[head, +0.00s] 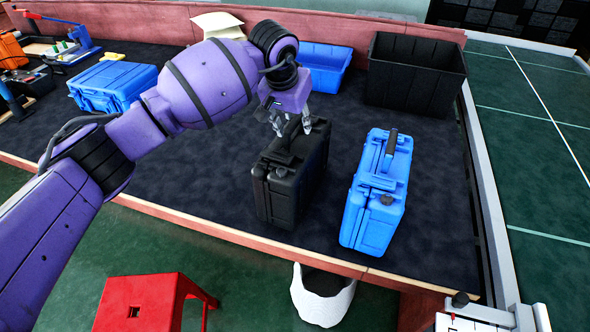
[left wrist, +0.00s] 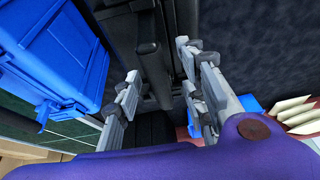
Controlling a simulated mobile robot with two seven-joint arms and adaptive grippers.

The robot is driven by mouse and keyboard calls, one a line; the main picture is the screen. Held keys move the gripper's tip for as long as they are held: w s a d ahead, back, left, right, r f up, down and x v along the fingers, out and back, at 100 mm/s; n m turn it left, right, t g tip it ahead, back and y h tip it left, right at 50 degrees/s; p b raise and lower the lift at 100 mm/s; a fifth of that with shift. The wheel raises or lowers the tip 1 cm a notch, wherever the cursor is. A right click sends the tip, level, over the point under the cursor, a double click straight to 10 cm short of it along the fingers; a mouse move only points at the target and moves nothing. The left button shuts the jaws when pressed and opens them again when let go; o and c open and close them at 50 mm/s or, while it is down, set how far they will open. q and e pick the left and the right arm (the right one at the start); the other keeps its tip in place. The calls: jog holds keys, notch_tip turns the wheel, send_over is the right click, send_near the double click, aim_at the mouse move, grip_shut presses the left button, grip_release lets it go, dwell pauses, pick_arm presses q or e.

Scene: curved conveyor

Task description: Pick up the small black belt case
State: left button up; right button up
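The black case (head: 283,196) stands upright on the dark table top, near its front edge, with its handle on top. My left gripper (head: 291,128) is over the top of the case, at the handle, with its fingers pointing down. In the left wrist view, the fingers (left wrist: 160,78) are spread apart, with the dark case (left wrist: 148,48) between and beyond them. I cannot tell whether a finger touches the handle. My right gripper is not in view.
A blue case (head: 376,195) stands close to the right of the black one. Another blue case (head: 113,86) lies at the back left. A blue bin (head: 327,62) and a black bin (head: 415,72) stand behind. A red stool (head: 150,303) and white basket (head: 322,298) are below the front edge.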

pick_arm(q)
grip_shut()
dwell(0.3)
jog(key=shift+w+r, duration=0.1)
jog(key=shift+r, duration=0.15)
